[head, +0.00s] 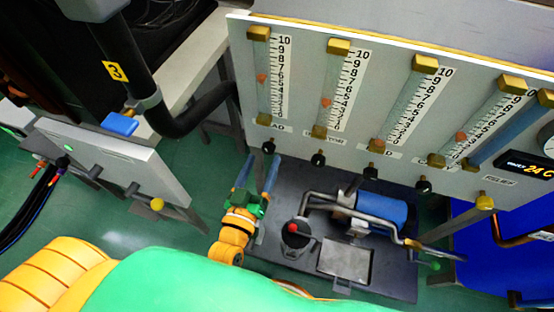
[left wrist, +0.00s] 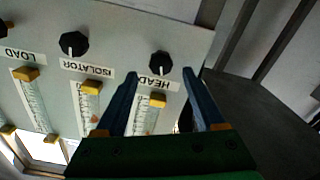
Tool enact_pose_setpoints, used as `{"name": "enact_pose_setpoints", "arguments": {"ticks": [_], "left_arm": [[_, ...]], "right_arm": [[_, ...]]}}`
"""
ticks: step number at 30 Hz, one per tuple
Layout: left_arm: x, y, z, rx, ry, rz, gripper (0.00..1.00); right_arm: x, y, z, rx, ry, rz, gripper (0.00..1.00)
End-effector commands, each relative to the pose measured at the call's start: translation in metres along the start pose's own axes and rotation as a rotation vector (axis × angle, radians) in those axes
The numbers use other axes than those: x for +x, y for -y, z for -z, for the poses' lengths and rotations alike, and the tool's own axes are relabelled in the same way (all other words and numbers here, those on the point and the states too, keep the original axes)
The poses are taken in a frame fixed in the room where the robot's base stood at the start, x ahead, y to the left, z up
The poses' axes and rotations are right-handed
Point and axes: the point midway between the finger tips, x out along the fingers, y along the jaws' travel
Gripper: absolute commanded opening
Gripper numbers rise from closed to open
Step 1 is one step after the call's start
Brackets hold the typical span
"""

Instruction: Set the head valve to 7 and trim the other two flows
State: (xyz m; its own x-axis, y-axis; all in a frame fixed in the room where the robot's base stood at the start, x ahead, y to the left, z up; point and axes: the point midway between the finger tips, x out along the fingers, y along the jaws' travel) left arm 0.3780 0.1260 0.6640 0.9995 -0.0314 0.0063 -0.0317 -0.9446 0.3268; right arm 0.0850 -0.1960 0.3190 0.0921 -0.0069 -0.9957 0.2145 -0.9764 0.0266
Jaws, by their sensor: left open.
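The grey flow panel (head: 300,35) fills the upper right of the head view. Its leftmost tube (head: 262,95) has an orange float near mid-scale, around 5 or 6. The second tube, labelled ISOLATOR in the left wrist view, has its float (head: 326,102) lower, around 3 or 4. The black HEAD knob (left wrist: 161,63) has a white pointer line and appears between my open left fingertips (left wrist: 160,74); contact cannot be told. In the head view, my left gripper (head: 257,167) is just below that knob (head: 268,147). My right gripper is not in view.
The isolator knob (head: 318,160) and load knob (head: 371,173) are close by along the panel's lower edge. A fourth tube with an orange float (head: 461,137) stands further right. A black pipe (head: 195,122) and a small grey panel (head: 120,165) are left of the gripper.

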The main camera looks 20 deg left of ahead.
Motion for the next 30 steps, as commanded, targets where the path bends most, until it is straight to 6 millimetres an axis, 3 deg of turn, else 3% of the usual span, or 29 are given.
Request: {"name": "enact_pose_setpoints", "arguments": {"ticks": [6, 15, 17, 23, 26, 30], "left_arm": [[0.039, 0.0, 0.0, 0.001, 0.0, -0.001, 0.71], [0.046, -0.001, -0.001, 0.002, 0.005, -0.001, 0.71], [0.046, -0.001, -0.001, 0.002, 0.005, -0.001, 0.58], [0.046, -0.001, -0.001, 0.002, 0.006, -0.001, 0.04], [0.046, -0.001, -0.001, -0.001, 0.006, -0.001, 0.0], [0.046, -0.001, 0.002, -0.166, 0.008, -0.002, 0.0]], "right_arm": [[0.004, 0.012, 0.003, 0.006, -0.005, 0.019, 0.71], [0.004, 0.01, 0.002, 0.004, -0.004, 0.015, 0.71], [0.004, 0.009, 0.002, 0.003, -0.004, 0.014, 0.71], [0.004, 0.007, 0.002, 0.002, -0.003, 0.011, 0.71], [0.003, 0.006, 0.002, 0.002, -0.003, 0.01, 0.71], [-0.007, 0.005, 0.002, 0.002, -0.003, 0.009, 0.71]]}}
